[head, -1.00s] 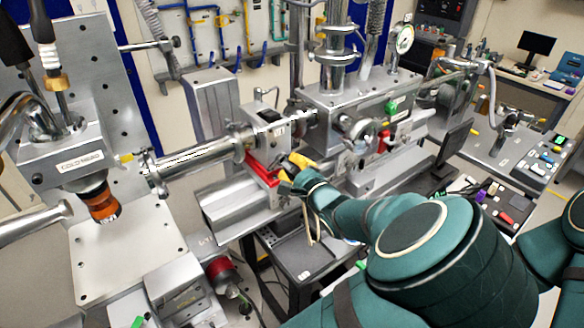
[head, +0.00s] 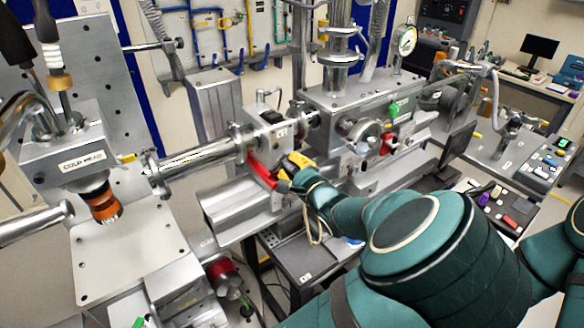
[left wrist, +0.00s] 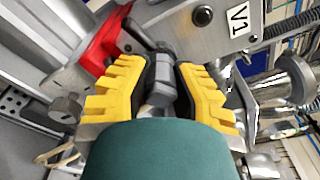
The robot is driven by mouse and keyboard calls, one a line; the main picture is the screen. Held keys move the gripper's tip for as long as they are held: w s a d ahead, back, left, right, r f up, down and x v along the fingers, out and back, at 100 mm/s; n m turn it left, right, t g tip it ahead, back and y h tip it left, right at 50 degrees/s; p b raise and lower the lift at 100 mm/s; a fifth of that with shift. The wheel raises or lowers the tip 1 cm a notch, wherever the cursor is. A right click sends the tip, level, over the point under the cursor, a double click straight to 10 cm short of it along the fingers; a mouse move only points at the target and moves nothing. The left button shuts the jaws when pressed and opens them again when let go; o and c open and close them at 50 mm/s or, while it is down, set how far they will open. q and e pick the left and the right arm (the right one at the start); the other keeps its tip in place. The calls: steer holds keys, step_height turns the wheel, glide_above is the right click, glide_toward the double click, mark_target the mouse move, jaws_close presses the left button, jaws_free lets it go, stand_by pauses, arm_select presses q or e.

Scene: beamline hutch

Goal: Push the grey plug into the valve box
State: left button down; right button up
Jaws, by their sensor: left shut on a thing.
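The grey plug (left wrist: 158,92) sits between the yellow fingers of my left gripper (left wrist: 166,74), which is shut on it. The plug's far end points toward the grey metal valve box (left wrist: 185,38), labelled V1. I cannot tell whether the plug touches the box or has entered it. In the head view, my left gripper (head: 294,166) is at the front lower side of the valve box (head: 262,144), just right of a red part (head: 262,174). The plug is hidden there by the fingers. My right gripper is not in view.
A steel beam pipe (head: 203,157) joins the box from the left. A larger instrument block with a handwheel (head: 364,133) stands close on the right. The red part (left wrist: 103,42) is close to the left finger. A grey cart top (head: 300,262) lies below.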

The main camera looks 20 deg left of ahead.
arm_select(q)
steer(key=c, duration=0.9)
jaws_free()
steer(key=shift+o, duration=0.2)
steer(key=shift+s+d, duration=0.1)
steer(key=shift+d, duration=0.05)
steer(key=f+v, duration=0.1)
steer(key=v, duration=1.1)
steer(key=s+a+f+n+g+h+b, duration=0.1)
steer(key=s+a+f+g, duration=0.2)
steer(key=f, duration=0.4)
steer(key=s+a+f+n+g+h, duration=0.1)
steer(key=s+a+f+g+h, duration=0.2)
steer(key=f, duration=0.4)
steer(key=s+a+f+n+g+b, duration=0.1)
steer(key=s+a+f+n+g, duration=0.2)
steer(key=f, duration=0.4)
steer(key=s+d+f+n+h+b, duration=0.1)
steer(key=s+d+f+n+h, duration=0.2)
steer(key=f+n+h, duration=0.3)
steer(key=s+d+f+n+g+h+b, duration=0.1)
steer(key=s+d+f+n+h+b, duration=0.1)
steer(key=f+n+h, duration=0.4)
steer(key=s+d+f+n, duration=0.1)
steer(key=d, duration=0.1)
steer(key=shift+d+f+b, duration=0.3)
steer(key=shift+f, duration=0.1)
